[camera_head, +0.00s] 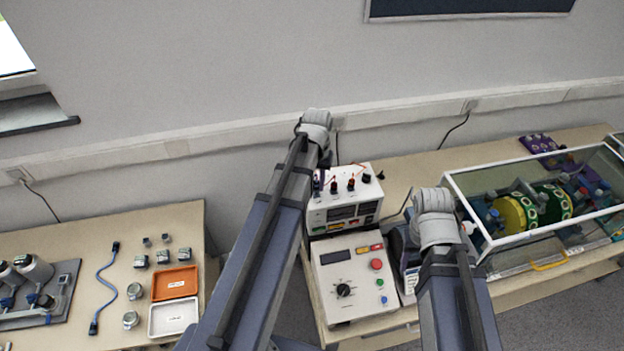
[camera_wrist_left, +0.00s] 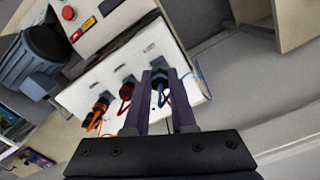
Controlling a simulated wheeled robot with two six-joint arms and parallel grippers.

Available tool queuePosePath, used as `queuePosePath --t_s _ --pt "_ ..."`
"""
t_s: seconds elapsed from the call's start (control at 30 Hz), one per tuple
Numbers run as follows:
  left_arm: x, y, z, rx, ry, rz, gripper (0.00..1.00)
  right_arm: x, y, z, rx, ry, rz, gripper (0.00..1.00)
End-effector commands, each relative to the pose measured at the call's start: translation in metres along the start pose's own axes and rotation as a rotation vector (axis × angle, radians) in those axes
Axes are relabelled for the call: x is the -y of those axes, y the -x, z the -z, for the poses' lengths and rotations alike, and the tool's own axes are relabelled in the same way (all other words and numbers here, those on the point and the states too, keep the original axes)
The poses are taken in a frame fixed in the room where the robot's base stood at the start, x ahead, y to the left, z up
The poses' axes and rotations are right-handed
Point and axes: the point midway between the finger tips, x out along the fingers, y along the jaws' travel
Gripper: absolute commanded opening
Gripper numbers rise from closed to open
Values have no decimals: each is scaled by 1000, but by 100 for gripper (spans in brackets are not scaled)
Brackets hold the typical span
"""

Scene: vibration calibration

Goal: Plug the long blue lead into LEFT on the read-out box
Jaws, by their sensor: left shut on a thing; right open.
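The read-out box (camera_head: 347,211) stands on the right bench, with a row of sockets and plugs on its top; it also shows in the left wrist view (camera_wrist_left: 86,93). My left gripper (camera_wrist_left: 160,80) is shut on a dark blue plug (camera_wrist_left: 160,90) at one end of that row. A thin blue cable (camera_wrist_left: 196,72) shows beside it. Whether the plug is seated is hidden by the fingers, and the socket's label is unreadable. In the head view a blue lead (camera_head: 104,287) with dark ends lies on the left bench. My right gripper's fingers are hidden behind its wrist.
A plug with an orange cable (camera_wrist_left: 101,106) and one with a red cable (camera_wrist_left: 127,88) stand close beside my left gripper. A control box (camera_head: 352,278) with buttons is in front of the read-out box. A clear-walled case (camera_head: 470,190) is at the right. Trays (camera_head: 174,283) sit on the left bench.

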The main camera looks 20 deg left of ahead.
Motion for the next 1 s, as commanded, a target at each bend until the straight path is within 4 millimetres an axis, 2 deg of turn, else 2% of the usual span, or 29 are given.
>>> queuePosePath --t_s 1.0 --pt "0 -8 0 0 0 0 0 1 -8 0 0 0 0 50"
